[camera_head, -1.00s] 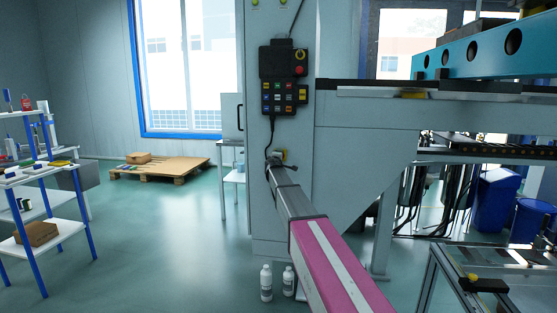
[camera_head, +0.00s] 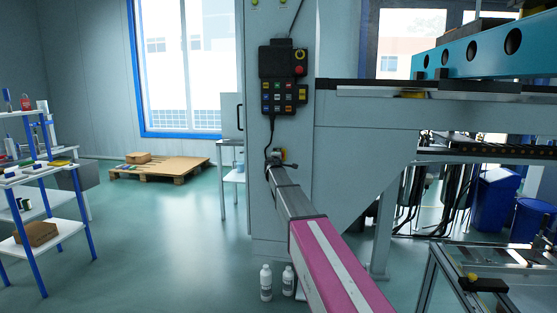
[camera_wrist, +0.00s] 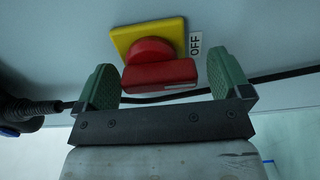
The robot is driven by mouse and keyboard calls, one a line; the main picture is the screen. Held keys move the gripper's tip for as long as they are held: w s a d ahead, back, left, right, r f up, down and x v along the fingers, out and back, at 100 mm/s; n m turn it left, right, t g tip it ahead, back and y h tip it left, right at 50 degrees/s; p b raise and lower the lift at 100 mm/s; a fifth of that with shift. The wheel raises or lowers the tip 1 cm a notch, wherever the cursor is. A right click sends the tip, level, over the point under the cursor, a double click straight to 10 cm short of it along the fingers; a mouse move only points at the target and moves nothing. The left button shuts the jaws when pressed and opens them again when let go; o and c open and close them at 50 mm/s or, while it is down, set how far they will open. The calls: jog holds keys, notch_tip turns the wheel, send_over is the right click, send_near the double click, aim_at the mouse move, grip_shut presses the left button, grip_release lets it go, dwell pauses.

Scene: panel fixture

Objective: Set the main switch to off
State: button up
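The main switch (camera_wrist: 158,74) is a red rotary knob with a bar handle on a yellow square plate (camera_wrist: 124,40). In the wrist view the handle lies roughly crosswise. A white OFF label (camera_wrist: 196,44) is right of the plate. My gripper (camera_wrist: 164,68) is open, with one green-padded finger on each side of the handle and a visible gap on both sides. In the head view my gripper (camera_head: 276,157) is at the grey panel below the button box, largely covering the switch.
A black control box (camera_head: 283,78) with a red emergency button (camera_head: 299,69) and several coloured buttons hangs above my gripper. Its black cable (camera_wrist: 280,76) runs behind the fingers. White bottles (camera_head: 266,282) stand on the floor. A blue-framed shelf (camera_head: 45,190) is at left.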

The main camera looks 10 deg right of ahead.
jog(key=v, duration=1.1)
